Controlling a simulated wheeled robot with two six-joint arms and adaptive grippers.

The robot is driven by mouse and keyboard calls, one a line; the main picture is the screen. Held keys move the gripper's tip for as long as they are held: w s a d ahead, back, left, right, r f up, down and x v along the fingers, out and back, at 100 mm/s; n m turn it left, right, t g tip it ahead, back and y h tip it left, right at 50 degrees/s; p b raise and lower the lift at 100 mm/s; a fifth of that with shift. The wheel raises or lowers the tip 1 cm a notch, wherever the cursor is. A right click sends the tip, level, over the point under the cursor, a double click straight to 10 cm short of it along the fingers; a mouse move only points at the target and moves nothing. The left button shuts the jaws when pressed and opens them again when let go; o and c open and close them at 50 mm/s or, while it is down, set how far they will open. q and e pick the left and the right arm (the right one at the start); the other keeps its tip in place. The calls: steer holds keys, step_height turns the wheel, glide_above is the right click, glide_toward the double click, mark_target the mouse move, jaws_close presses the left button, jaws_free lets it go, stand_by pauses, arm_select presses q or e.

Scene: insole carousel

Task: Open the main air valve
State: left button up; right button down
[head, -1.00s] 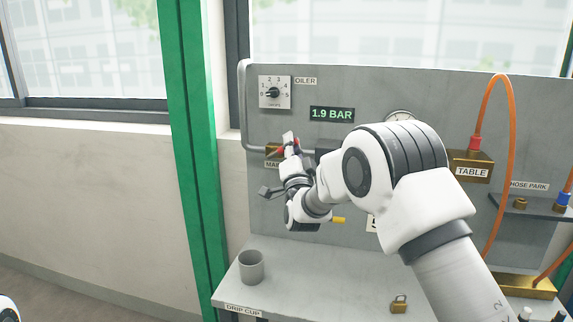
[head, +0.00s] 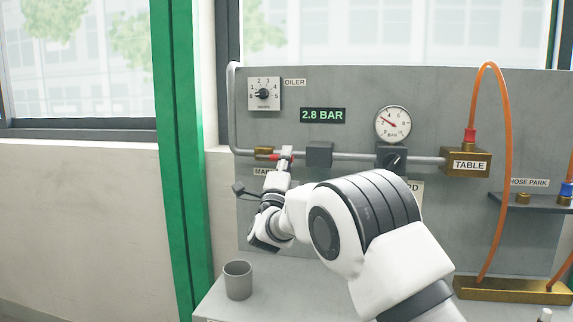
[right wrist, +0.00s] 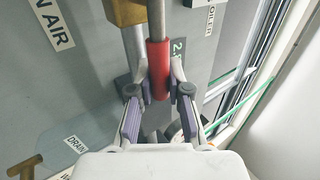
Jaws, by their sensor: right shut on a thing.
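The main air valve is a brass body (head: 263,153) on the grey pipe at the panel's left, above a partly hidden label starting "MA". Its lever has a red grip (head: 275,157) and lies roughly along the pipe. My right gripper (head: 287,154) is at the lever's end, to the right of the valve body. In the right wrist view the red grip (right wrist: 158,60) sits between the fingers of the gripper (right wrist: 161,82), which is shut on it. The brass body (right wrist: 125,12) shows at the top there. My left gripper is out of view.
A display (head: 322,115) reads 2.8 BAR. A dial gauge (head: 393,124), oiler knob (head: 264,94) and brass TABLE block (head: 466,163) with an orange hose (head: 507,150) are on the panel.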

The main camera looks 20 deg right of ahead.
steer(key=shift+f, duration=0.25)
steer(key=c, duration=1.1)
jaws_free()
steer(key=shift+r, duration=0.1)
steer(key=v, duration=1.2)
